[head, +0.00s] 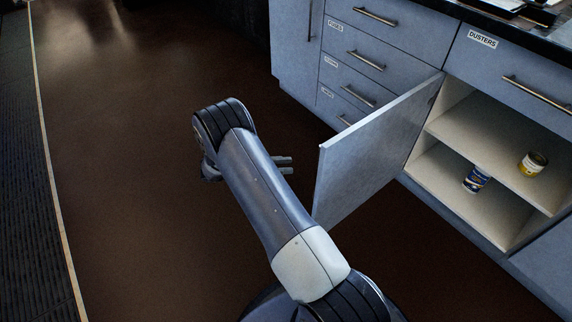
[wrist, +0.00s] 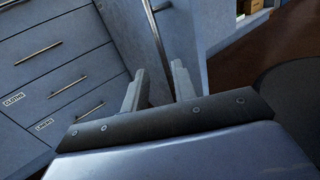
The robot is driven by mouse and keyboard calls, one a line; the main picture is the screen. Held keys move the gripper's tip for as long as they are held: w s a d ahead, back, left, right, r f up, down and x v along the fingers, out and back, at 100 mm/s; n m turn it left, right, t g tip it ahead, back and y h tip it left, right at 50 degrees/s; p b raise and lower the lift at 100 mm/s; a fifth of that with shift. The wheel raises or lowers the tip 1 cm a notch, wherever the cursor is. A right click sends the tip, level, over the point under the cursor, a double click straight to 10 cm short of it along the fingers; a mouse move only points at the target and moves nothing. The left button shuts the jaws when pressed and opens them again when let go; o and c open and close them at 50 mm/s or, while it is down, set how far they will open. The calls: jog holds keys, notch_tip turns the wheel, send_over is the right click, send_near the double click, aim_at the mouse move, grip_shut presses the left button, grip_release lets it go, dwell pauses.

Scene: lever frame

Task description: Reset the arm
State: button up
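My arm (head: 255,185) reaches forward over the floor, bent at its far end. My gripper (head: 284,164) points right, toward the outer face of an open cabinet door (head: 370,150). In the wrist view its two fingers (wrist: 157,78) stand apart with nothing between their tips. The door's long bar handle (wrist: 155,30) shows just beyond and between the fingers. I cannot tell whether a finger touches the door.
Labelled drawers (head: 360,60) are behind the door, with a counter (head: 510,15) above. The floor (head: 130,150) to the left is clear.

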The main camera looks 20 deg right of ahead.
jog(key=b+x, duration=0.1)
jog(key=x, duration=0.9)
jog(key=shift+s+d+b, duration=0.2)
jog(key=shift+d+b, duration=0.15)
jog(key=shift+b, duration=0.05)
jog(key=shift+a, duration=0.1)
